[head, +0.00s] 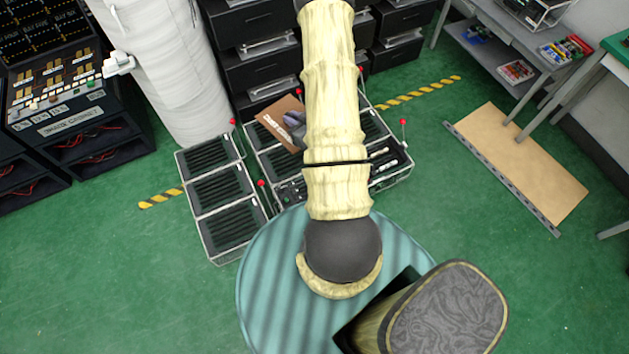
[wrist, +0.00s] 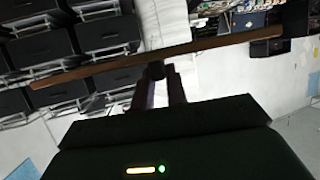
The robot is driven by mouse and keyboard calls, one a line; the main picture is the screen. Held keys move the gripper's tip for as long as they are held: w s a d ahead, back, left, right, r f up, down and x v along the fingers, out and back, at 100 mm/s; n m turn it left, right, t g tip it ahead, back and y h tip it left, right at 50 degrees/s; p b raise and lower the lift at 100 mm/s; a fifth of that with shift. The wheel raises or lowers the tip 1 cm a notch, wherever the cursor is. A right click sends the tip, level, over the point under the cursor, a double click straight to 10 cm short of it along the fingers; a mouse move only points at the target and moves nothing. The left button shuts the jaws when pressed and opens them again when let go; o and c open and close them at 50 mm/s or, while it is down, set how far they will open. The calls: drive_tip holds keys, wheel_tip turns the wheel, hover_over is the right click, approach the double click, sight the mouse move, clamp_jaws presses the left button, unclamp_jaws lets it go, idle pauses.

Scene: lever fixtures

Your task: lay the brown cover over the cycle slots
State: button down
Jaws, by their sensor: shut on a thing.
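The brown cover (head: 281,121) is a flat panel with lettering on it, held tilted above the slotted frame in the head view. In the wrist view the cover (wrist: 120,68) shows edge-on as a long brown strip. My gripper (head: 296,122) is shut on it; in the wrist view its fingers (wrist: 158,88) meet at a dark knob under the strip. The slotted frame (head: 262,163) with dark slots and red-tipped levers stands on the floor beneath. My arm hides much of its middle, so I cannot tell whether the cover touches it.
A second slotted rack (head: 220,195) adjoins at the left. A white column (head: 170,75) and black drawers (head: 255,60) stand behind. A dark control cabinet (head: 60,90) is at far left. A tan board (head: 525,165) lies at right. Green floor (head: 130,270) is clear at front left.

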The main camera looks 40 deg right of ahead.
drive_tip(key=w+d+f+m+h+b, duration=0.1)
drive_tip(key=w+d+f+b, duration=0.2)
drive_tip(key=f+b, duration=2)
drive_tip(key=w+d+f+m+h+b, duration=0.1)
drive_tip(key=w+d+f+b, duration=0.3)
drive_tip(key=f+b, duration=1.9)
drive_tip(key=w+d+f+m+h+b, duration=0.1)
drive_tip(key=w+d+f+b, duration=0.3)
drive_tip(key=f+b, duration=2)
drive_tip(key=d+f, duration=0.1)
drive_tip(key=d, duration=0.3)
drive_tip(key=shift+f, duration=0.25)
drive_tip(key=shift+g, duration=0.3)
drive_tip(key=shift+f+b, duration=2.5)
drive_tip(key=shift+f, duration=1.85)
drive_tip(key=c, duration=1.3)
unclamp_jaws()
drive_tip(key=shift+s+r, duration=0.1)
drive_tip(key=shift+s, duration=0.05)
